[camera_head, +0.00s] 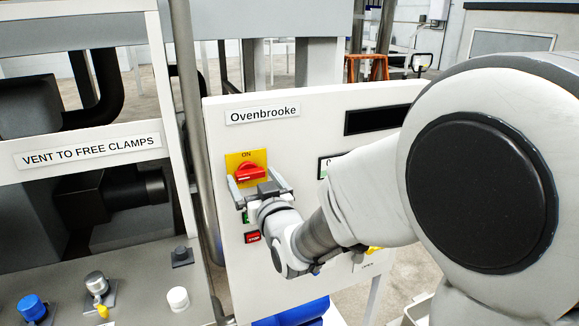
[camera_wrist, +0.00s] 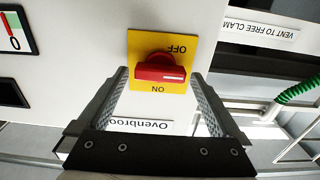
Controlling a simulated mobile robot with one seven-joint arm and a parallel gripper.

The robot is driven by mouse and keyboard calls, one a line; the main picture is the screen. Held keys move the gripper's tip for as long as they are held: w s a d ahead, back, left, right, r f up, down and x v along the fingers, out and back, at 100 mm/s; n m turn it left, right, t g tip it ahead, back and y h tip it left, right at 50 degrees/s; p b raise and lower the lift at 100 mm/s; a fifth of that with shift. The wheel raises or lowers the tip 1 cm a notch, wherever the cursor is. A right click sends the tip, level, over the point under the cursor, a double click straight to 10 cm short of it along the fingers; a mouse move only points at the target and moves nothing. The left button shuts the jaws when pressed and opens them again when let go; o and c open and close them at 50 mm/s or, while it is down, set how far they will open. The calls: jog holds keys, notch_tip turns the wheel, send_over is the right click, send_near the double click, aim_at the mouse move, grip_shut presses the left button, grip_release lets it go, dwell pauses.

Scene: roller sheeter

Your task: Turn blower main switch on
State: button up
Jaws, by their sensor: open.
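The blower main switch is a red rotary knob (camera_head: 250,172) on a yellow plate (camera_head: 233,160) on the white Ovenbrooke panel (camera_head: 310,230). ON shows above the knob in the head view. In the wrist view, which is upside down, the red knob (camera_wrist: 160,70) lies about level across the yellow plate (camera_wrist: 141,42), its white mark toward the right. OFF and ON show on opposite sides of it. My gripper (camera_head: 251,176) is open, its fingers at either side of the knob. In the wrist view my gripper (camera_wrist: 160,74) shows a gap beside the knob; I cannot tell any contact.
A red button (camera_head: 252,237) sits below the switch, partly near my wrist. A dark display (camera_head: 375,120) is at the panel's upper right. A console (camera_head: 130,290) with knobs and a blue button (camera_head: 32,307) stands at left. A pole (camera_head: 190,100) runs along the panel's left edge.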

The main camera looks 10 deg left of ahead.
jog(key=shift+w, duration=0.1)
jog(key=shift+c, duration=0.2)
jog(key=c, duration=1.2)
jog(key=shift+f+b, duration=0.15)
jog(key=shift+b, duration=0.55)
jog(key=m+b, duration=0.3)
jog(key=b, duration=0.2)
jog(key=shift+f, duration=0.2)
jog(key=m+b, duration=0.5)
jog(key=b, duration=0.2)
jog(key=shift+m, duration=0.3)
jog(key=m+b, duration=0.5)
jog(key=b, duration=0.1)
jog(key=shift+r+m+b, duration=0.15)
jog(key=shift+m+b, duration=0.65)
jog(key=shift+m, duration=0.25)
jog(key=shift+r+m+b, duration=0.1)
jog(key=shift+m+b, duration=0.65)
jog(key=shift+m, duration=0.3)
